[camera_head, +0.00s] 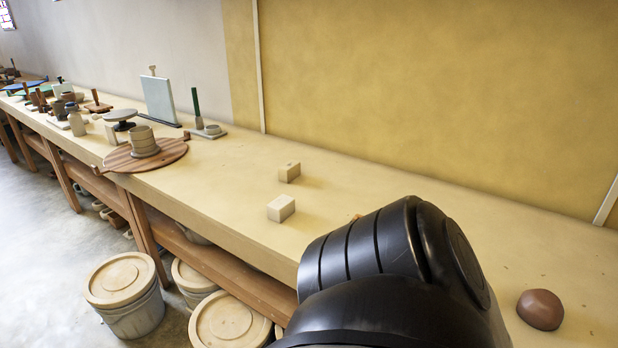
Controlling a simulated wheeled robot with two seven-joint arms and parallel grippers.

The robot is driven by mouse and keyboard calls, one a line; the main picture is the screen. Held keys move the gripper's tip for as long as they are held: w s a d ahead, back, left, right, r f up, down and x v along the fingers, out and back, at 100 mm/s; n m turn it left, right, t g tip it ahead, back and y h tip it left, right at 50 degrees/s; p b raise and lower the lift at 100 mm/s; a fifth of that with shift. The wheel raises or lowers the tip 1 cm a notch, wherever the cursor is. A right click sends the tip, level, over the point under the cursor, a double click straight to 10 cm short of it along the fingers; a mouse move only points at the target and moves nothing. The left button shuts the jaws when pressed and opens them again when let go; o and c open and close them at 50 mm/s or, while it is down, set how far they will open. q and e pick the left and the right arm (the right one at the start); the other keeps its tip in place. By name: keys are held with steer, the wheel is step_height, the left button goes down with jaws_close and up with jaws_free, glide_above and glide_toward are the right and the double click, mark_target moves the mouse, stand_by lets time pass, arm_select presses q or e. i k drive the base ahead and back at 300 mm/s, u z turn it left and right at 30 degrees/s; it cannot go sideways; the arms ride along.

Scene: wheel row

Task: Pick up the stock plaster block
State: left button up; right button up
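Two small pale blocks stand on the long bench. One cream block (281,208) is near the bench's front edge, left of my black arm. A second, slightly tanner block (290,172) stands a little behind it, towards the wall. I cannot tell from this view which is the stock plaster block. A large black arm link of mine fills the lower middle and hides part of the bench. Neither gripper is in view, and nothing is seen touching either block.
A round wooden board (175,158) with a stacked clay pot (143,141) sits further left. Tools and an upright panel (158,100) stand beyond. A brown clay lump (540,309) lies at right. Lidded buckets (125,300) stand below. Bench around the blocks is clear.

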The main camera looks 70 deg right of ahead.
mark_target(279, 209)
steer(key=z, duration=1.85)
